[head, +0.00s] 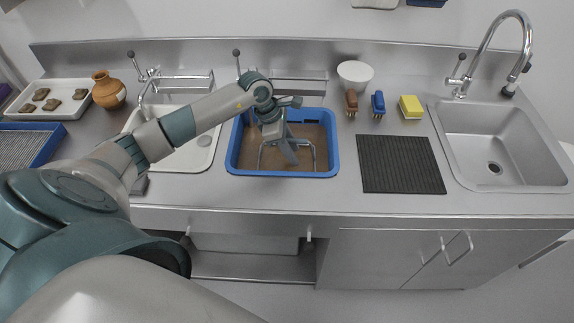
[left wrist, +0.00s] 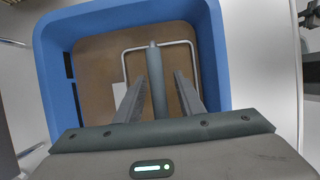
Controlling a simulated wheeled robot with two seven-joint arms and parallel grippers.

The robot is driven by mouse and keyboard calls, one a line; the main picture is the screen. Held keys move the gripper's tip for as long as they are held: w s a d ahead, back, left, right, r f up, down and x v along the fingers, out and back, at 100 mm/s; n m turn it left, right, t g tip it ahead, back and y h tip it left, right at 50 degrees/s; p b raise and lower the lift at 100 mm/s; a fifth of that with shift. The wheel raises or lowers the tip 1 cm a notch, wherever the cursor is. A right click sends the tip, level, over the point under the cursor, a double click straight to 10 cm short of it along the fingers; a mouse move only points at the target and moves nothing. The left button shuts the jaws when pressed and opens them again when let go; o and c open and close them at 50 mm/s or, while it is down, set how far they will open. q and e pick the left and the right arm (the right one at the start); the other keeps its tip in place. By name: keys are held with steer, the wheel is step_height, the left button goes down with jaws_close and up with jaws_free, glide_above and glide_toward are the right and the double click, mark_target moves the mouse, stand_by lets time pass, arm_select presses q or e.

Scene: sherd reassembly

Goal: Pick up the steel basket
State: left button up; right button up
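The blue tub (head: 333,165) stands on the counter with a brown interior. Inside it I see thin steel wire of the basket (head: 314,157); the rest of the basket cannot be made out. In the left wrist view the basket shows as a wire loop (left wrist: 197,62) with a grey bar (left wrist: 156,85) at its middle. My left gripper (head: 288,152) points down into the tub. In the left wrist view its fingers (left wrist: 160,80) are apart, one on each side of the bar, with gaps visible. My right gripper is not in view.
A ribbed black mat (head: 400,165) lies right of the tub, before a sink (head: 505,140). Behind are a white bowl (head: 355,74), a brown brush (head: 351,103), a blue brush (head: 378,104) and a yellow sponge (head: 411,107). A jar (head: 108,90) and sherd tray (head: 50,99) stand left.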

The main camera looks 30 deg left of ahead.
arm_select(q)
steer(key=shift+f, duration=0.1)
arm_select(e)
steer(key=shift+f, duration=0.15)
arm_select(q)
steer(key=shift+c, duration=0.7)
jaws_close()
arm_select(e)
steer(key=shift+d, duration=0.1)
